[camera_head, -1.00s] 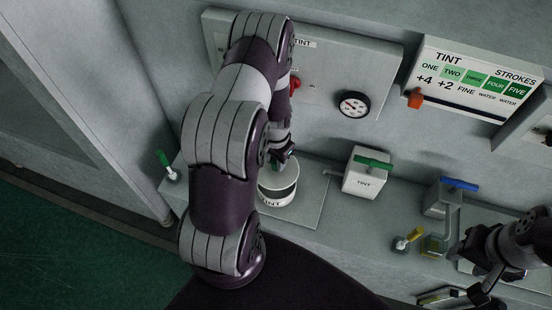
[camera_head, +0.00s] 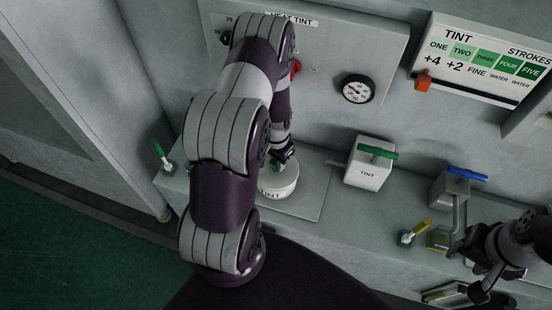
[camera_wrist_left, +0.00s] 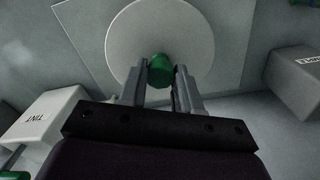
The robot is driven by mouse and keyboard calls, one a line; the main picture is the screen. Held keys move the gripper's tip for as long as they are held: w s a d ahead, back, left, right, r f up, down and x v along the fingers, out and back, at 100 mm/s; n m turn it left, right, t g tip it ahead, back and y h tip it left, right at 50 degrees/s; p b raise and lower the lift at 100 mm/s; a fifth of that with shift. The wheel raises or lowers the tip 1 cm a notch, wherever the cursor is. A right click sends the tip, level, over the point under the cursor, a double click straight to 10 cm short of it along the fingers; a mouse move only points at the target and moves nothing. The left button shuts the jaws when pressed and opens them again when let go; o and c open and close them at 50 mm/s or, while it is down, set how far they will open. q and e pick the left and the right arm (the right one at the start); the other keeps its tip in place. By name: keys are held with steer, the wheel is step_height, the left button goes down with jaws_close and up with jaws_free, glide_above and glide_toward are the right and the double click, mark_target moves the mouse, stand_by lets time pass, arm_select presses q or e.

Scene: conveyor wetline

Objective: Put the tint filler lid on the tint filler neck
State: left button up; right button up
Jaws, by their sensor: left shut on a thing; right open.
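The tint filler lid is a pale round disc (camera_wrist_left: 150,32) with a green knob (camera_wrist_left: 160,70). My left gripper (camera_wrist_left: 158,82) is shut on that knob. In the head view this gripper (camera_head: 284,155) is over the round white neck (camera_head: 278,191) marked TINT, partly hidden by my arm. The lid appears level over the neck's top, and no dark opening shows. Whether it is fully seated cannot be told. The disc hides the neck in the left wrist view. My right gripper (camera_head: 470,274) is open and empty at the lower right.
A white TINT box (camera_head: 368,174) with a green handle stands right of the neck. A blue-handled tap (camera_head: 462,176) and a yellow-handled part (camera_head: 414,232) are further right. A green-handled lever (camera_head: 162,156) is at left. The gauge panel (camera_head: 390,55) stands behind.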

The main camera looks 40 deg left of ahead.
arm_select(q)
steer(key=shift+f+b, duration=0.3)
steer(key=shift+f, duration=0.25)
stand_by(0.5)
steer(key=o, duration=1)
steer(key=shift+r, duration=0.15)
step_height(320, 180, up, 12)
steer(key=shift+r, duration=0.25)
steer(key=s+d+r+t, duration=0.1)
steer(key=s+d+r, duration=0.6)
steer(key=d+r, duration=0.3)
steer(key=shift+d+r+n+p, duration=0.3)
steer(key=shift+d+r+n, duration=0.1)
steer(key=shift+d, duration=0.85)
